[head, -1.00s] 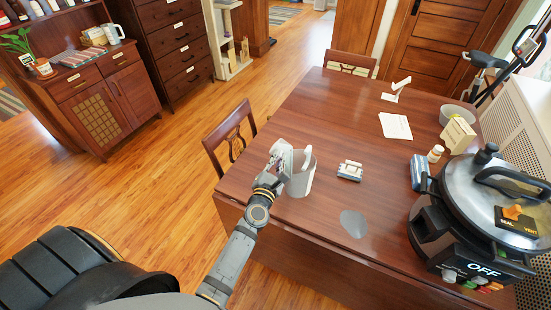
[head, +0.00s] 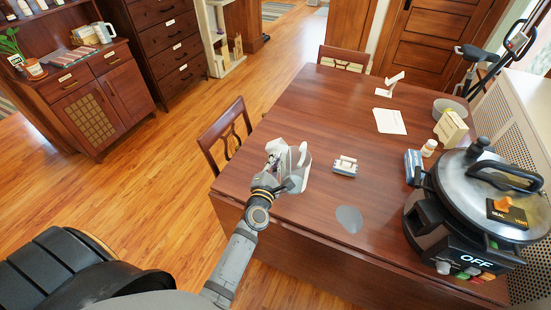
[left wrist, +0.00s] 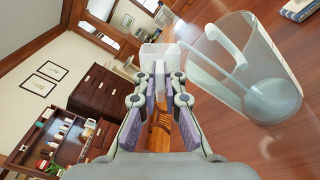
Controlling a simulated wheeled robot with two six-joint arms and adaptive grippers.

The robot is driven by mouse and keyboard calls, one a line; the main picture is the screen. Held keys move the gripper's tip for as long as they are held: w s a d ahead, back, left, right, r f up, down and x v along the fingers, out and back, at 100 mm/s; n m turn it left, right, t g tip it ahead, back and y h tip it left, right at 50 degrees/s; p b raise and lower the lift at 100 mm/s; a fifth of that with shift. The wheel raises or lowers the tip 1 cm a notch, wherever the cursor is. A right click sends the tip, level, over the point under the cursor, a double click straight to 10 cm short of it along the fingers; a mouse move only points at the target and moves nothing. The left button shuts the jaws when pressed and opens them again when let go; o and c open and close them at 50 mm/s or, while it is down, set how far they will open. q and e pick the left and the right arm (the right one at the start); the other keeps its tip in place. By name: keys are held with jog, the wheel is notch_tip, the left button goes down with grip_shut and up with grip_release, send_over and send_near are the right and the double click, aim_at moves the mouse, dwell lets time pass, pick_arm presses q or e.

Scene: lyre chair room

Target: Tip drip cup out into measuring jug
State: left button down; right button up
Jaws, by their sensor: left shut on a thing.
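The measuring jug is a clear, greyish vessel with a white handle; it shows at the right of the left wrist view (left wrist: 245,75). In the head view the jug (head: 299,172) is at the table's left side, partly behind my gripper. My left gripper (head: 281,157) is beside the jug's rim. In the left wrist view its fingers (left wrist: 160,78) are closed on a pale translucent cup (left wrist: 158,54), seemingly the drip cup, just left of the jug. The cup's contents and exact tilt are hidden. My right gripper is not in view.
A large cooker (head: 475,205) fills the right end. A chair (head: 225,135) stands at the left edge. The table's middle is mostly clear.

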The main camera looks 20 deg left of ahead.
pick_arm(q)
jog(key=shift+r+m, duration=0.2)
jog(key=shift+m, duration=0.3)
jog(key=shift+d+r+m+p, duration=0.15)
jog(key=shift+m+p, duration=0.25)
jog(key=shift+m, duration=0.4)
jog(key=shift+d+r+m+p, duration=0.15)
jog(key=shift+m+p, duration=0.15)
jog(key=shift+m, duration=0.5)
